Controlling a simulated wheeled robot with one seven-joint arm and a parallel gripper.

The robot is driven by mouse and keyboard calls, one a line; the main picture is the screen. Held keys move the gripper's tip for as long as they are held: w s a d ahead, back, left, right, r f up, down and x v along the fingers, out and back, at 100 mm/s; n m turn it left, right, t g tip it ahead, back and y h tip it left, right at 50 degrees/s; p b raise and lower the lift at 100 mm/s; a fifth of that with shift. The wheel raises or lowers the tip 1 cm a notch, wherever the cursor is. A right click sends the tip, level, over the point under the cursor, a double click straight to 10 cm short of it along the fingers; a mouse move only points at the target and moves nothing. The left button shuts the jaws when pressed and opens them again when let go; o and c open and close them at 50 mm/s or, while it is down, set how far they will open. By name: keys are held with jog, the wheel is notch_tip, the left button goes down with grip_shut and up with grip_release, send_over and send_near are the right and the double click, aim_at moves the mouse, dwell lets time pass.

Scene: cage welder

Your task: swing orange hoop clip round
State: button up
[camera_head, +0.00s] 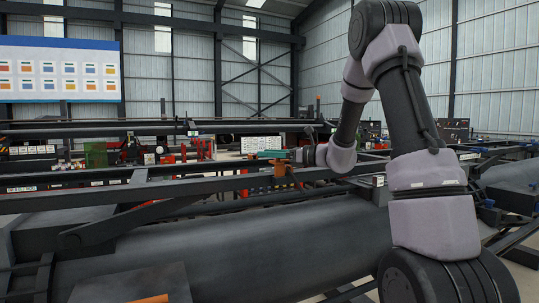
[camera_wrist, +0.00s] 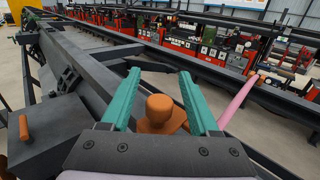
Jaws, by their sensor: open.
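The orange hoop clip (camera_head: 285,171) sits on the dark rail of the machine in the head view, just below my gripper (camera_head: 271,154). In the wrist view, its rounded orange-brown knob (camera_wrist: 160,108) stands between the two teal fingers of my gripper (camera_wrist: 158,73). The fingers are open, one on each side of the knob. A gap shows at the left finger; I cannot tell whether the right finger touches. The lower part of the clip is hidden behind the gripper body in the wrist view.
A large dark cylinder (camera_head: 250,245) lies below the rail. Another orange part (camera_wrist: 23,128) shows at the left of the wrist view. A thin pink rod (camera_wrist: 239,99) slants up beside the right finger. Red and dark machinery (camera_wrist: 205,45) stands behind, past long dark rails.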

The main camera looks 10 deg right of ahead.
grip_shut()
dwell(1.3)
